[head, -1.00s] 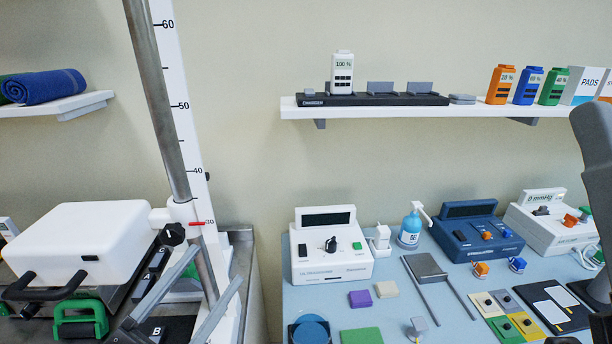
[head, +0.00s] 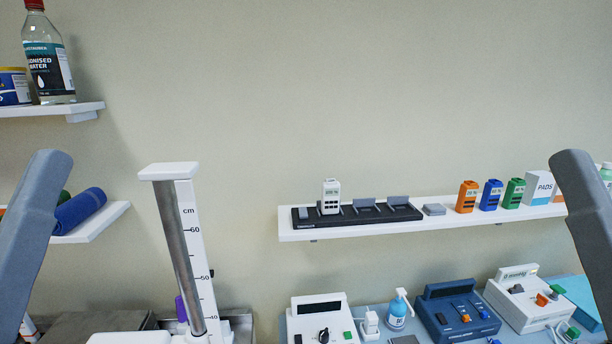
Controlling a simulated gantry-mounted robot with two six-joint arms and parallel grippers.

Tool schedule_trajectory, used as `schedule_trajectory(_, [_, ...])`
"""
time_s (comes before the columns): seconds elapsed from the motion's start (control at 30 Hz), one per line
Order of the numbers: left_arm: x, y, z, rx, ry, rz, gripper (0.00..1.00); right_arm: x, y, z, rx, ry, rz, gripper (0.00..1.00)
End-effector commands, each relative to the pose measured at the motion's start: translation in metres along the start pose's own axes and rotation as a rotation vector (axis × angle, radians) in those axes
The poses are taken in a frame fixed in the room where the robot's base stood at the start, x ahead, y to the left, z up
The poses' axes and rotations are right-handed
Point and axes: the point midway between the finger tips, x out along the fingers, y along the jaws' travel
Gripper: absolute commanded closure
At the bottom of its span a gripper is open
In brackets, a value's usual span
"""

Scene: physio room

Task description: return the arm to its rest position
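My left arm shows as a grey link at the left edge of the head view, and my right arm as a matching grey link at the right edge. Both links run down out of the picture. Neither gripper shows in the head view, so their fingers and anything in them are hidden.
A wall shelf (head: 400,225) holds a black charger (head: 372,214) with one white battery (head: 331,197), and coloured batteries. A tall scaled column (head: 190,245) stands at left. Devices, including a blue unit (head: 457,310), stand on the blue table below. The upper wall is clear.

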Motion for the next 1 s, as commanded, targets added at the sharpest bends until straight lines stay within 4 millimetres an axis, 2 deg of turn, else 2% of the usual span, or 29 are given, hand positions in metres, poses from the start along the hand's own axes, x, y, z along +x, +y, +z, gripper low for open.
schedule_trajectory(0.03, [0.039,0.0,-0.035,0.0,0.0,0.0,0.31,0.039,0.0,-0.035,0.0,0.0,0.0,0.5])
schedule_trajectory(0.1, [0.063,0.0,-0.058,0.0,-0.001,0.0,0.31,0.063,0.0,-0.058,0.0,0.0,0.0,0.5])
schedule_trajectory(0.2, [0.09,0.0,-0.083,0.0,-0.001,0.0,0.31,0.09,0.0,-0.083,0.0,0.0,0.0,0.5])
schedule_trajectory(0.3, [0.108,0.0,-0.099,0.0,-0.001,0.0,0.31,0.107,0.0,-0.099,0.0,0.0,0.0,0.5])
schedule_trajectory(0.43, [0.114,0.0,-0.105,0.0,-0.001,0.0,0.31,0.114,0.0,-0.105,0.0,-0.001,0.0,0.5])
schedule_trajectory(1.0, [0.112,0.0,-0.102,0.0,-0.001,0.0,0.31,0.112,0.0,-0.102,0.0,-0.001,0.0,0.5])
